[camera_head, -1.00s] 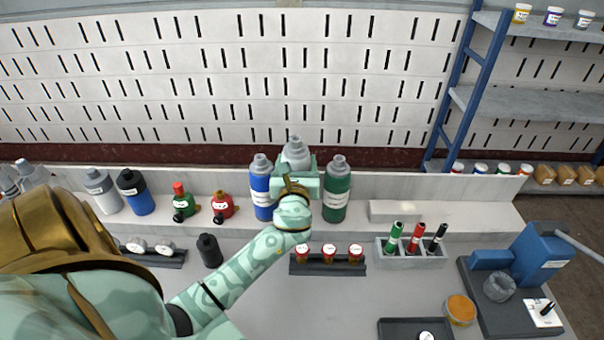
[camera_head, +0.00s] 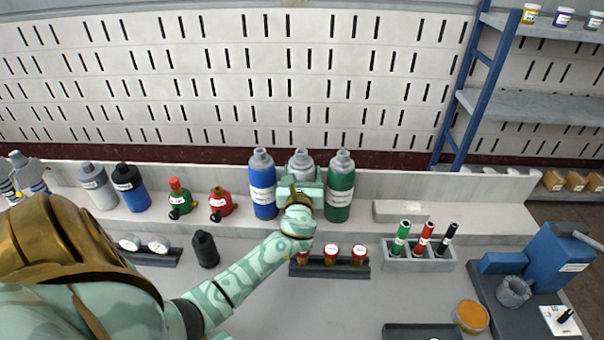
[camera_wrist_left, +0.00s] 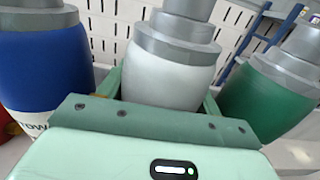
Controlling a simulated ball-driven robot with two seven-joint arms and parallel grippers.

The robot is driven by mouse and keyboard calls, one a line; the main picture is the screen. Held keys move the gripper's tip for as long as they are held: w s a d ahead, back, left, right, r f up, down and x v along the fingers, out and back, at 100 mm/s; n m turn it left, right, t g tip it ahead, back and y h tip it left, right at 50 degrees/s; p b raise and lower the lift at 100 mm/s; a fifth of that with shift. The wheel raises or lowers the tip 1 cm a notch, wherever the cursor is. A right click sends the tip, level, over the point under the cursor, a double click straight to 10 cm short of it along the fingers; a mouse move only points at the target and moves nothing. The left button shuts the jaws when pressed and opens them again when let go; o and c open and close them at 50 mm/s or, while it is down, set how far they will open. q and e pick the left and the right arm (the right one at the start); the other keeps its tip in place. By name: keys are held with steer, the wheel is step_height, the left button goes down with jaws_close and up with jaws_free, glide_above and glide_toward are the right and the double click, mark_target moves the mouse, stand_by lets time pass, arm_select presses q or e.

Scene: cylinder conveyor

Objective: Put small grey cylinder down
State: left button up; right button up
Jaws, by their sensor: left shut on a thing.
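The grey cylinder (camera_head: 300,163) is a light grey bottle with a darker grey cap. It stands upright between a blue bottle (camera_head: 262,185) and a green bottle (camera_head: 340,187) at the back ledge. My left gripper (camera_head: 302,186) is shut on the grey cylinder from the front. In the left wrist view the grey cylinder (camera_wrist_left: 172,78) sits between the fingers, and its base is hidden by the gripper body. I cannot tell whether its base touches the ledge. My right gripper is not in view.
The blue bottle (camera_wrist_left: 45,70) and green bottle (camera_wrist_left: 268,98) stand close on either side. A rack of small red-capped jars (camera_head: 330,268) lies in front, with a marker holder (camera_head: 418,265) to the right. A dark bottle (camera_head: 205,250) stands left of my forearm.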

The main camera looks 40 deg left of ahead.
arm_select(q)
steer(key=o, duration=1.4)
steer(key=shift+f, duration=0.1)
steer(key=shift+o, duration=0.2)
steer(key=p+v, duration=0.1)
steer(key=v, duration=1.1)
steer(key=shift+p, duration=0.4)
steer(key=shift+r, duration=0.2)
